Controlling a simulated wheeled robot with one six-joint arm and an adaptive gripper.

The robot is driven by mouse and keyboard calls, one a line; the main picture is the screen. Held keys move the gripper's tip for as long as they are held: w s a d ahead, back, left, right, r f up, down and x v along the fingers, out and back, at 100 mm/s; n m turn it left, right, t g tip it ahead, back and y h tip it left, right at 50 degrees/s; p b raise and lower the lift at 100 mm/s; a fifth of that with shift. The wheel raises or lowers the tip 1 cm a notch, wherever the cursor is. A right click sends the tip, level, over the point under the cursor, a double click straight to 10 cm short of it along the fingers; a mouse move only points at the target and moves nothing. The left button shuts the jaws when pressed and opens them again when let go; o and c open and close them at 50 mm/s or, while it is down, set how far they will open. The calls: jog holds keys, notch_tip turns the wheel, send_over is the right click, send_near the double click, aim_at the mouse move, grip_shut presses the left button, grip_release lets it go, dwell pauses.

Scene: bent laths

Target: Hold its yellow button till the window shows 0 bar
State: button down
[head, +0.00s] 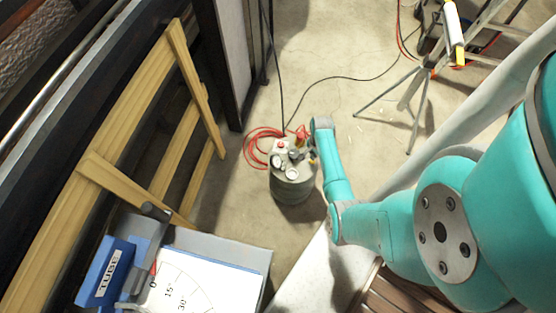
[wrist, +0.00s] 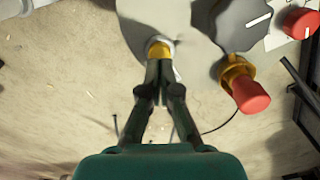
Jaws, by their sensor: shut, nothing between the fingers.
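A grey canister (head: 292,188) with gauges and knobs on its top stands on the concrete floor. The yellow button (wrist: 158,50) sits in a pale collar at the top middle of the wrist view. My gripper (wrist: 160,68) is shut and empty, its tips right at the near edge of the button. I cannot tell whether they touch or press it. In the head view my arm reaches down to the canister's right side. Two round white faces, a dial (head: 276,161) and another (head: 292,174), are too small to read, so no bar value shows.
Right of the button in the wrist view are a dark grey knob (wrist: 240,25), a red knob on a yellow collar (wrist: 251,95) and another red knob (wrist: 301,22). A red hose (head: 256,146) coils beside the canister. Bent wooden laths (head: 110,170) stand left; tripod legs (head: 420,100) stand right.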

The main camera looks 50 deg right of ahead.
jog(key=shift+r, duration=1.95)
jog(key=shift+a, duration=0.1)
